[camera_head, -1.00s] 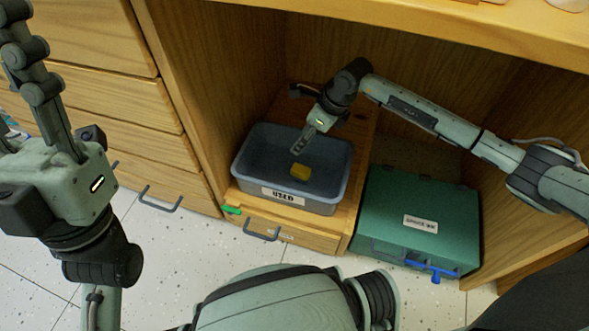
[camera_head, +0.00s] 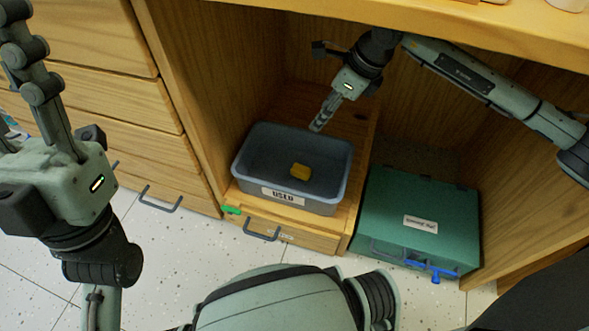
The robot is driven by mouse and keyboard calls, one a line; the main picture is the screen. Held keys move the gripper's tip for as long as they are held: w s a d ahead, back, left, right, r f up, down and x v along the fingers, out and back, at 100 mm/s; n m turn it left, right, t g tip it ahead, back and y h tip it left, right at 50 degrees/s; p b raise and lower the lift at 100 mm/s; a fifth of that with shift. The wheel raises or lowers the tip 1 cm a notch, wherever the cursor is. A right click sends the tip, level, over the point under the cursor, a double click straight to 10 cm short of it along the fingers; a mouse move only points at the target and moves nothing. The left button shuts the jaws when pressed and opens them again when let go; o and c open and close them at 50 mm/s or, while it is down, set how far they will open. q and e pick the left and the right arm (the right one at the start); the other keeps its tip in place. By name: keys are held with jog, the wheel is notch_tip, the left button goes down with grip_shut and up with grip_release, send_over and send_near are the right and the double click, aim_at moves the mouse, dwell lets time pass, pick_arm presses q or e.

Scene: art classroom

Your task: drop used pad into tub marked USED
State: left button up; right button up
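The used pad is a small yellow block (camera_head: 301,172) lying on the floor of the grey-blue tub (camera_head: 336,190), which has a white label reading USED. The tub stands on a low wooden drawer unit inside the cabinet. My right gripper (camera_head: 319,124) is above the tub's back right rim, apart from the pad and holding nothing that I can see; its fingers are seen edge-on, so their opening is unclear. My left gripper (camera_head: 40,105) is at the far left, in front of the drawers, pointing up and away from the tub; its finger gap is not clear.
A green case (camera_head: 420,210) with a white label and blue latch stands right of the tub. The wooden shelf edge (camera_head: 430,30) runs above my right arm. Drawers with handles (camera_head: 160,198) are at left. The speckled floor in front is partly clear.

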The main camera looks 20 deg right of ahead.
jog(key=shift+r+p, duration=1)
jog(key=shift+r, duration=0.6)
jog(key=shift+r, duration=0.1)
